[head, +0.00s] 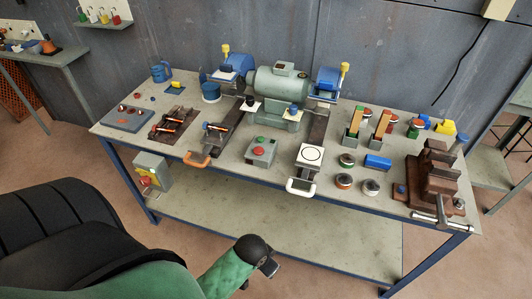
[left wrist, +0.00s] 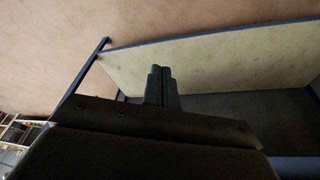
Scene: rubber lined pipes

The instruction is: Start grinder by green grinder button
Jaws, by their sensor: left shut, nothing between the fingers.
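The bench grinder (head: 277,84) is a green motor body with blue wheel guards on both sides, at the back middle of the table. A grey control box (head: 261,152) stands on the table in front of it. The small green button (head: 261,139) is on its top, behind a larger red button (head: 258,152). My left gripper (head: 270,268) is below and in front of the table edge, well apart from the box. Its two fingers are together and empty in the left wrist view (left wrist: 162,86). My right gripper is not in view.
The table's front edge (head: 230,180) and lower shelf (head: 260,232) lie near my left gripper.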

